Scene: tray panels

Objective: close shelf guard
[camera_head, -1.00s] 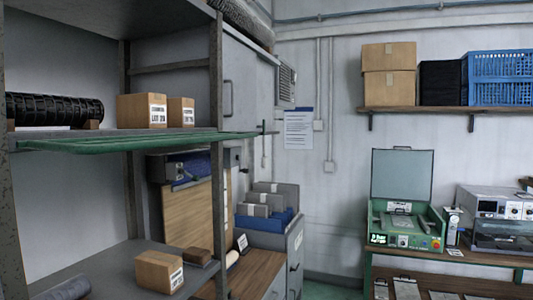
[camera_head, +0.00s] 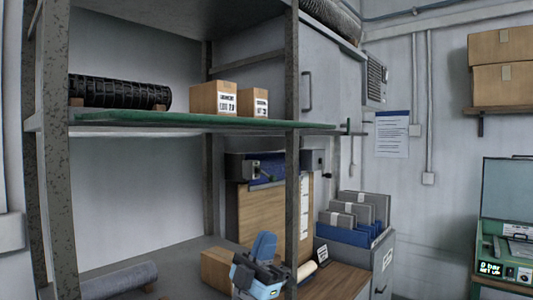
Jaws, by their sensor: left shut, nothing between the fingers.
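The shelf guard (camera_head: 205,121) looks like a long, thin green panel along the front of the middle shelf. It lies about flat, seen nearly edge-on, and reaches past the right post. A small dark fitting (camera_head: 348,127) shows at its right end. My left gripper (camera_head: 265,243) is at the bottom middle, blue and shut with nothing in it. It is below the guard and apart from it, in front of a cardboard box on the lower shelf. My right gripper is not in view.
The middle shelf holds a black ribbed roll (camera_head: 120,92) and two labelled boxes (camera_head: 213,98). A grey roll (camera_head: 120,281) and a partly hidden box (camera_head: 215,268) lie on the lower shelf. The speckled posts (camera_head: 291,80) flank the shelf front.

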